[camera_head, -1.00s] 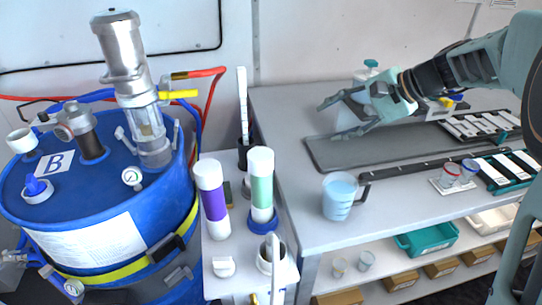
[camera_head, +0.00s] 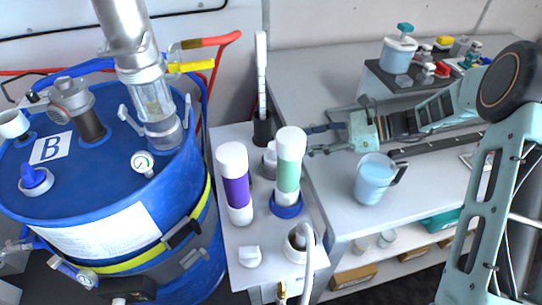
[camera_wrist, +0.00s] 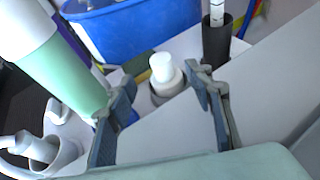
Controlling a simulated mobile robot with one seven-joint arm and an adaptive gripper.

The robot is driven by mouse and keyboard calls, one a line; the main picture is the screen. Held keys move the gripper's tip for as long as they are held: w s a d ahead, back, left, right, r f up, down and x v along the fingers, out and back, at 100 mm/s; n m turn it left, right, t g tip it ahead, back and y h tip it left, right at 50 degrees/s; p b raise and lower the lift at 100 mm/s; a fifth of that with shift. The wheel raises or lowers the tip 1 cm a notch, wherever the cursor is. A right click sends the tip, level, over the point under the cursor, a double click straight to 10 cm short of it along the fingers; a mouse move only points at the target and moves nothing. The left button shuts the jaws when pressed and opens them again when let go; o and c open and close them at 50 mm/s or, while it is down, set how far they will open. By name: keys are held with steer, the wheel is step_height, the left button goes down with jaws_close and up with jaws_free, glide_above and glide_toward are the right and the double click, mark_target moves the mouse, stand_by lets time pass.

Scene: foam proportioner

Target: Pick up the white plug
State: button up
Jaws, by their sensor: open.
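A white plug-like piece (camera_wrist: 165,72) with a rounded top stands upright in a grey round holder. In the wrist view it lies between and beyond my fingertips, untouched. In the head view it shows partly (camera_head: 268,160) behind the green-banded cylinder. My gripper (camera_head: 313,140) is open and empty, pointing left near the bench's left edge, right of this piece. In the wrist view its two fingers (camera_wrist: 160,90) are spread wide. Another low white piece (camera_head: 249,256) lies at the front of the small stand. I cannot tell for sure which piece the task names.
The green-banded cylinder (camera_head: 289,170) stands close to my fingers; the purple-banded one (camera_head: 235,187) is left of it. A black holder (camera_head: 263,128) with a white stick is behind. The blue drum (camera_head: 120,225) fills the left. A jug (camera_head: 373,180) stands below my gripper.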

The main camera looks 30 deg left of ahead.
mark_target(274, 145)
steer(key=shift+f+p+x, duration=0.2)
steer(key=shift+x, duration=2.35)
steer(key=shift+f+p+x, duration=0.15)
steer(key=shift+p+x, duration=0.05)
steer(key=shift+x, duration=2.35)
steer(key=shift+d, duration=0.15)
jaws_close()
steer(key=shift+w, duration=0.1)
